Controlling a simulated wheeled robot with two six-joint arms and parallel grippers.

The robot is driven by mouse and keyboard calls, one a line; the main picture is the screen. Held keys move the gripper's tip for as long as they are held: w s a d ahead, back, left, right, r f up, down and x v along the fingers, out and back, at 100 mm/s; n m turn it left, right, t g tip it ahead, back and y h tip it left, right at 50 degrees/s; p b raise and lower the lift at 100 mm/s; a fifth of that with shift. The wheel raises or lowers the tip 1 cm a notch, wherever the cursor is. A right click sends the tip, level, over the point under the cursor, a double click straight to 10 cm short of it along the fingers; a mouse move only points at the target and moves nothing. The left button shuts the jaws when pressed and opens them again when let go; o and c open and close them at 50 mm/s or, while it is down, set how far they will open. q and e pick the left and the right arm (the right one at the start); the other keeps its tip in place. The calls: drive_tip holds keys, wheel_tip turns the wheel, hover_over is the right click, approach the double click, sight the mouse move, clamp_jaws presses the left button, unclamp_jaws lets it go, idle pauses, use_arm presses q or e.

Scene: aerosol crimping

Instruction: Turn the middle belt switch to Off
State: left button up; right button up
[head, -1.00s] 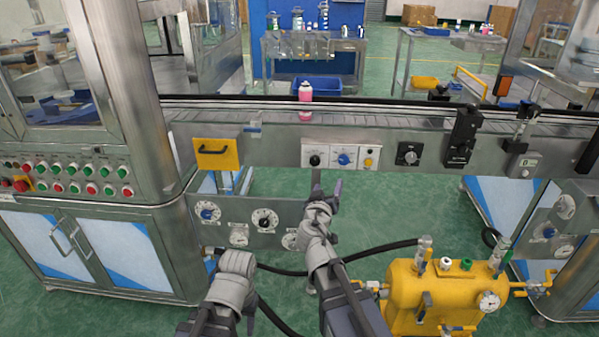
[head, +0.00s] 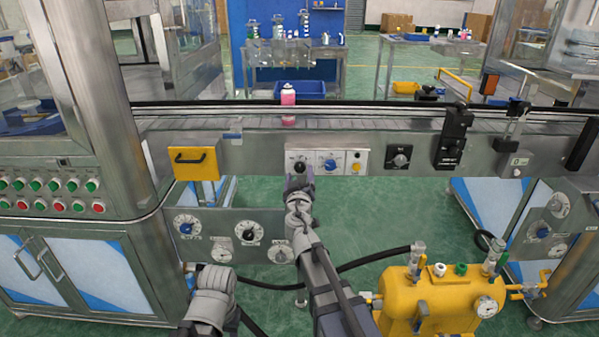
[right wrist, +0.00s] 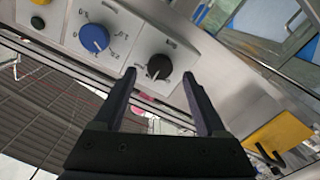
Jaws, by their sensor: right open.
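A small white panel on the front of the conveyor carries a black knob (head: 299,167), a blue knob (head: 330,165) and a yellow button (head: 356,167). My right gripper (head: 299,178) is open at the black knob and partly covers it in the head view. In the right wrist view the black knob (right wrist: 158,67) shows just beyond the open fingertips (right wrist: 159,78), between them; contact cannot be told. The blue knob (right wrist: 94,38) is outside the fingers.
A yellow handle plate (head: 195,163) is left of the panel, and a separate black switch (head: 399,157) is right of it. A pink can (head: 288,97) stands on the conveyor. A yellow tank (head: 440,300) stands at lower right. Gauges (head: 250,232) sit below.

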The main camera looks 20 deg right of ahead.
sight(300, 166)
drive_tip(key=x, duration=0.2)
drive_tip(key=shift+w, duration=0.3)
clamp_jaws()
idle(0.3)
